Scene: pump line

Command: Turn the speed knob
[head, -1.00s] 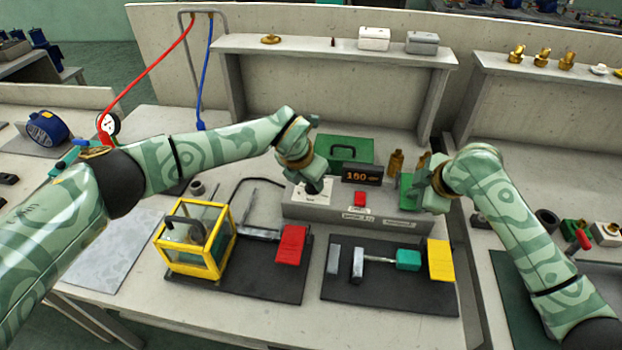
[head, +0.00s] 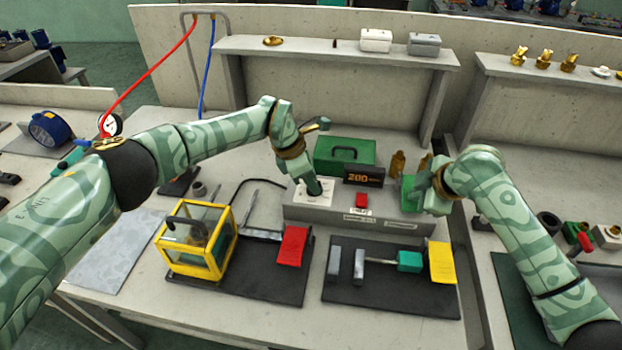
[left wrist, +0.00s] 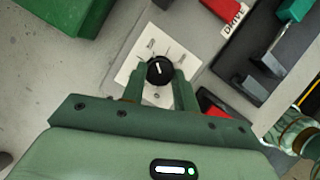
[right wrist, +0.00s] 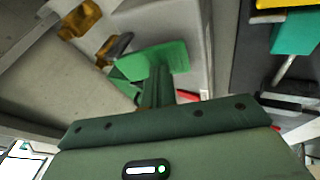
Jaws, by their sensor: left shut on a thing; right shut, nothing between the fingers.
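The black speed knob (left wrist: 160,70) with a white pointer line sits on a white dial plate (left wrist: 133,77) in the left wrist view. In the head view the dial plate (head: 314,199) is on the grey control box, and the knob is hidden by my left gripper (head: 316,187). My left gripper (left wrist: 159,78) is shut on the knob, a finger on each side. The dark display (head: 363,175) beside it reads 200 in orange. My right gripper (right wrist: 157,78) is shut and empty, near a green plate (right wrist: 152,61) at the box's right end.
A red button (head: 361,200) is on the control box (head: 340,215). A green case (head: 345,152) stands behind it. A yellow-framed clear guard (head: 197,240) and black mats with red, teal and yellow parts lie in front.

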